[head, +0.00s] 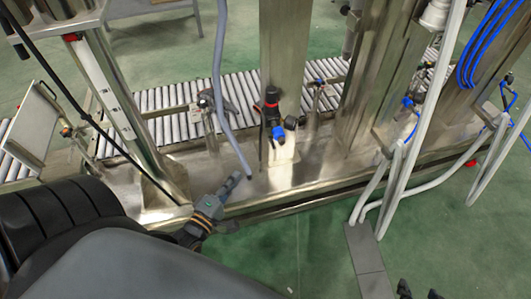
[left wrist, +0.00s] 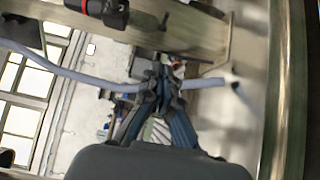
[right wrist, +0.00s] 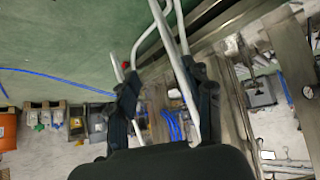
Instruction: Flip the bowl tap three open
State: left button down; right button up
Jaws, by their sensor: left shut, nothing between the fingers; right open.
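I cannot tell for certain which fitting is bowl tap three. A black fitting with a red ring and a blue knob (head: 272,112) sits on the metal post in the middle of the head view. A red and black fitting (left wrist: 92,8) shows at the top of the left wrist view. My left gripper (head: 234,181) is shut and empty, low over the steel frame, left of and nearer than the blue-knobbed fitting and apart from it. My right gripper (right wrist: 165,75) is open; only its fingertips show at the bottom right of the head view (head: 418,291).
A grey hose (head: 219,85) hangs down to beside my left gripper; it crosses the fingers in the left wrist view. White bent pipes (head: 400,180) stand at the right, and one runs between my right fingers' sides in the right wrist view. A roller conveyor (head: 240,90) lies behind the posts.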

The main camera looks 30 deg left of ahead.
pick_arm(q)
jog(key=b, duration=0.2)
send_near(270, 141)
jog(key=w+a, duration=0.2)
jog(key=shift+w+d+f+b, duration=0.1)
jog(key=shift+w+d+b, duration=0.1)
jog(key=shift+w+d, duration=0.3)
jog(key=shift+w+d+f+b, duration=0.1)
jog(key=shift+w+d+b, duration=0.15)
jog(key=shift+w, duration=0.45)
jog(key=shift+w+d+r, duration=0.15)
jog(key=shift+w+d, duration=0.2)
jog(key=shift+w, duration=0.05)
pick_arm(e)
jog(key=w+a+r+t+y, duration=0.2)
jog(key=w+a+r+t, duration=0.1)
jog(key=w+r+t, duration=0.5)
notch_tip(270, 141, up, 3)
jog(key=shift+a+r, duration=0.15)
jog(key=shift+a, duration=0.25)
